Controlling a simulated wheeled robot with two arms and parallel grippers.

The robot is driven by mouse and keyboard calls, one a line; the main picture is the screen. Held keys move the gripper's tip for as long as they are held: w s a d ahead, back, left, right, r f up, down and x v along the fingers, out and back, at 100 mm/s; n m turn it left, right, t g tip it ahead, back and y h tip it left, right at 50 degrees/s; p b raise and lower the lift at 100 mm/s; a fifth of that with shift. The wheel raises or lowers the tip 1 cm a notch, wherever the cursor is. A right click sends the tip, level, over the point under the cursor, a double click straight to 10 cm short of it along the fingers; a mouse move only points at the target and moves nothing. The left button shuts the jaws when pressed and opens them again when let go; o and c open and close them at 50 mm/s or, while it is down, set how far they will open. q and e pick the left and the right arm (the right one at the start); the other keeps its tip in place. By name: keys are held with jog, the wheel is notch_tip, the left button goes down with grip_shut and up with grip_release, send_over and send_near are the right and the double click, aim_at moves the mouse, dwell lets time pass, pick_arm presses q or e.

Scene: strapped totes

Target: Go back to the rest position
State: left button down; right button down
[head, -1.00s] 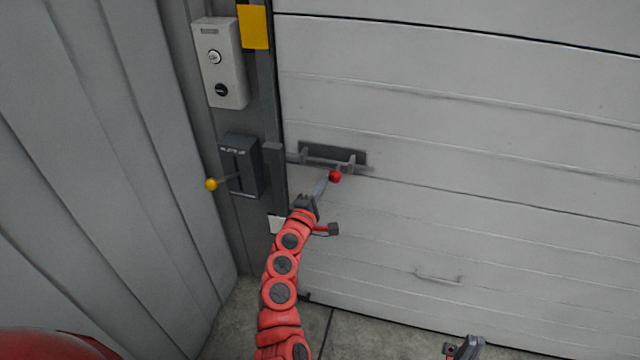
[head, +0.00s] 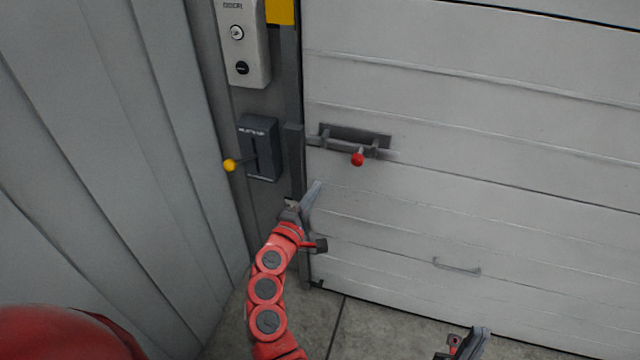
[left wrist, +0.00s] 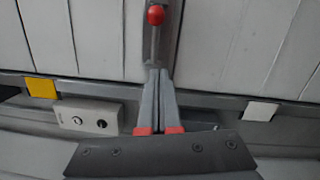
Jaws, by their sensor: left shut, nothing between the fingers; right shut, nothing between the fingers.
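My left gripper (head: 311,193) comes up from the bottom on its red arm. It is shut and empty, in front of the door's left edge, below the red knob (head: 357,159) of the door's bolt. A gap shows between the fingers and the knob in the head view. In the left wrist view the closed fingers (left wrist: 154,85) point up toward the red knob (left wrist: 156,15). My right gripper (head: 478,340) shows only in part at the bottom edge, shut and empty, low in front of the door.
The grey sectional door (head: 480,130) fills the right side. On its left post are a control box (head: 246,60), a dark lever box (head: 258,135) with a yellow knob (head: 230,165) and a yellow plate (head: 280,11). A ribbed wall stands left. A small handle (head: 457,268) sits low on the door.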

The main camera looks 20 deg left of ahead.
pick_arm(q)
jog(key=shift+s, duration=0.35)
dwell(0.3)
